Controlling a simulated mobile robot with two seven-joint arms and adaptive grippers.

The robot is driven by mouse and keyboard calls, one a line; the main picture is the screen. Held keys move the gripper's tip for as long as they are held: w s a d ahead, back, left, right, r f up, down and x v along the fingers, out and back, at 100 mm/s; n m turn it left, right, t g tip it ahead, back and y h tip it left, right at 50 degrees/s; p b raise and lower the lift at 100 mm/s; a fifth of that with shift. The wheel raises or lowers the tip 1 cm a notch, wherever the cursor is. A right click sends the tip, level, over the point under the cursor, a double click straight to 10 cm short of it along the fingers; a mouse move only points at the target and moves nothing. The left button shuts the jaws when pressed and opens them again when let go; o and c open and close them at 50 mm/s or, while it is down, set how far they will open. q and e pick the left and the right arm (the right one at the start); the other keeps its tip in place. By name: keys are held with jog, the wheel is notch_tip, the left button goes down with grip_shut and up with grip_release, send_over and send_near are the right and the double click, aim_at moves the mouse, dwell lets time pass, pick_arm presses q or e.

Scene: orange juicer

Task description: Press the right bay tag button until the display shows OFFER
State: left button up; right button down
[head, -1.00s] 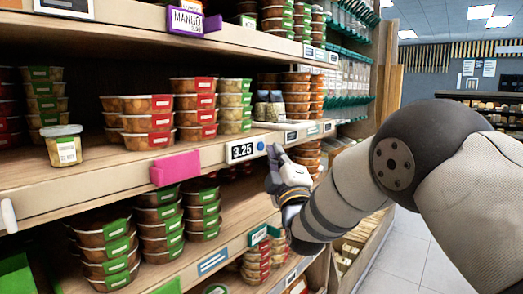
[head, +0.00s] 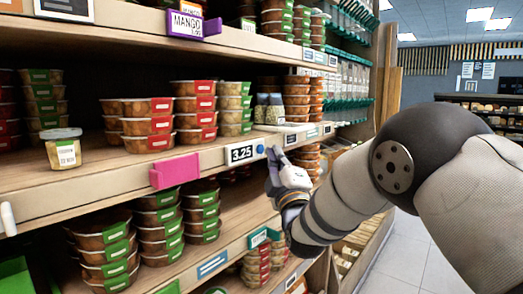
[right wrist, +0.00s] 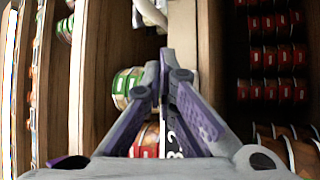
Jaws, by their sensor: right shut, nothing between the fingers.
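The bay tag's small display (head: 241,153) sits on the front edge of the middle shelf and reads 3.25. A round blue button (head: 260,149) is just right of the digits. My right gripper (head: 273,152) is shut and empty, its fingertips just right of the button in the head view. I cannot tell if they touch anything. In the right wrist view the shut fingers (right wrist: 165,58) point along the shelf edge, and part of the display (right wrist: 174,143) shows between them; the button is hidden there. My left gripper is not in view.
A pink tag (head: 174,171) sticks out from the shelf edge left of the display. A lidded tub (head: 62,148) and stacked red-labelled containers (head: 147,125) stand on the shelf. A purple MANGO tag (head: 187,24) is above. The aisle floor (head: 405,255) on the right is clear.

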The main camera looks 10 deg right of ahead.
dwell(0.3)
jog(key=shift+w+a, duration=0.25)
jog(key=shift+w, duration=0.1)
jog(key=shift+w+a, duration=0.25)
jog(key=shift+w, duration=0.05)
dwell(0.6)
dwell(0.4)
jog(key=shift+s+d+p, duration=0.3)
jog(key=shift+s+d, duration=0.2)
jog(key=shift+s, duration=0.15)
